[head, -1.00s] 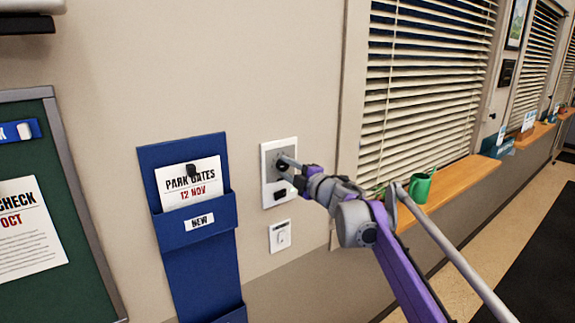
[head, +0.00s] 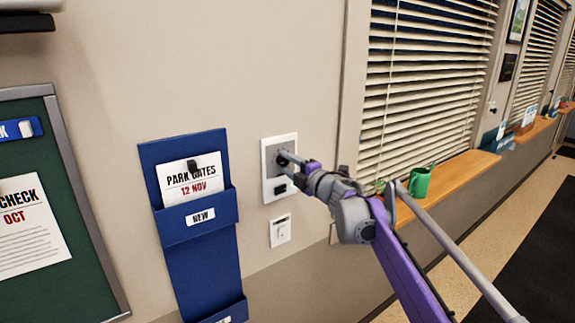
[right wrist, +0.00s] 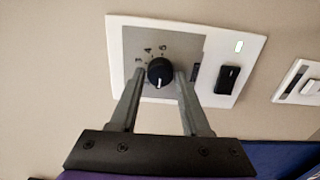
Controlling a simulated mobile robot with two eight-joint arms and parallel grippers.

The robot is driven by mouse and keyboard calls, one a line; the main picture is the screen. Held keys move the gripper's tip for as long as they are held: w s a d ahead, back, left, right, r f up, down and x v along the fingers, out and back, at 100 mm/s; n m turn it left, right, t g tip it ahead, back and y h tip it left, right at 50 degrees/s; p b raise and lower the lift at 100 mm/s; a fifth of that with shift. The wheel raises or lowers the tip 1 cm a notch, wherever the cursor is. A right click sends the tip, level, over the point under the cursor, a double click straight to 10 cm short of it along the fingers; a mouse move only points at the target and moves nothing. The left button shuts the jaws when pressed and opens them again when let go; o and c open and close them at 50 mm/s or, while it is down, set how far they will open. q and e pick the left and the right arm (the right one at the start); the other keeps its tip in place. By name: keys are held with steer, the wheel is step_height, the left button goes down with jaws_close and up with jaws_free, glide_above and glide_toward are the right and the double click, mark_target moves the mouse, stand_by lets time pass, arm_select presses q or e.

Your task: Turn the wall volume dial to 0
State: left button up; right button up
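The volume dial (right wrist: 160,71) is a round black knob with a white pointer line, on a grey panel in a white wall plate (right wrist: 228,47). In the right wrist view the pointer points down, and small marks ring the knob's upper left side; I cannot read them surely. My right gripper (right wrist: 160,76) is open, with one finger on each side of the knob and a narrow gap seeming to remain at each. In the head view the right gripper (head: 283,160) is at the wall plate (head: 268,192) and hides the dial. My left gripper is not in view.
A black rocker switch (right wrist: 229,77) sits on the same plate, beside the dial. A separate white switch (head: 280,232) is below. A blue wall file holder (head: 188,235) hangs to the left. A window sill (head: 455,178) with a green watering can (head: 420,182) is to the right.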

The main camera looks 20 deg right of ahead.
steer(key=o, duration=0.3)
steer(key=b+v, duration=0.1)
steer(key=v, duration=0.9)
steer(key=shift+s+b, duration=0.4)
steer(key=shift+d, duration=0.2)
